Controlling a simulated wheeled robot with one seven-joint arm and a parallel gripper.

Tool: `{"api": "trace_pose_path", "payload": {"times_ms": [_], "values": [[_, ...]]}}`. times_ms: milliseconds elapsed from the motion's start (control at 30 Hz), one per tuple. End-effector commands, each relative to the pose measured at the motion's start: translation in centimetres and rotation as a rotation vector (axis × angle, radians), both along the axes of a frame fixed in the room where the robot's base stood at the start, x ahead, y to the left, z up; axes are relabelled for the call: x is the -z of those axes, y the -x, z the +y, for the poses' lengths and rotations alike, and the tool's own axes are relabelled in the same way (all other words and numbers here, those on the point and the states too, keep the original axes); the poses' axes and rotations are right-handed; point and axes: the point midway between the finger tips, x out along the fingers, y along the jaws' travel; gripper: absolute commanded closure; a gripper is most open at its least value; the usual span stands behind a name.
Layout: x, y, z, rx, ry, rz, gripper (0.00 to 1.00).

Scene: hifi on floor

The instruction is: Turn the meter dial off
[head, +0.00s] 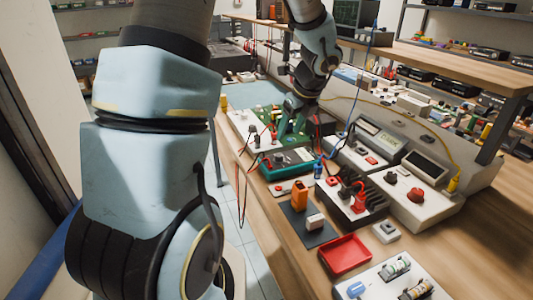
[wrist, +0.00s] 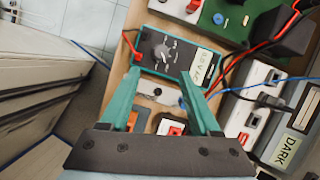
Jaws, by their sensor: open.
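The meter (head: 287,168) is a teal box with a dark face on the bench, below my gripper in the head view. It also shows in the wrist view (wrist: 176,70), with a white display reading too small to be sure of. Its round grey dial (wrist: 163,53) has light marks around it; the pointer's setting is unclear. My gripper (wrist: 160,76) is open, with teal fingers; nothing shows between them but the bench items beyond. The dial lies just past the fingertips in the picture.
A red tray (head: 344,255), an orange device (head: 300,195) and grey instruments with a DARK display (head: 381,137) crowd the bench.

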Motion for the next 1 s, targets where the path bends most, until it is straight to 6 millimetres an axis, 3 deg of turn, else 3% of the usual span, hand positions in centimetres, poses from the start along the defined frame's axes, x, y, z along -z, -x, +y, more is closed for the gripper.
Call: {"api": "trace_pose_path", "payload": {"times_ms": [167,700,1000], "values": [[0.9,-0.6,-0.4,0.06,-0.024,0.003,0.37],[9.0,-3.5,1.3,0.054,-0.02,0.001,0.37],[10.0,-3.9,1.6,0.053,-0.018,-0.001,0.37]]}}
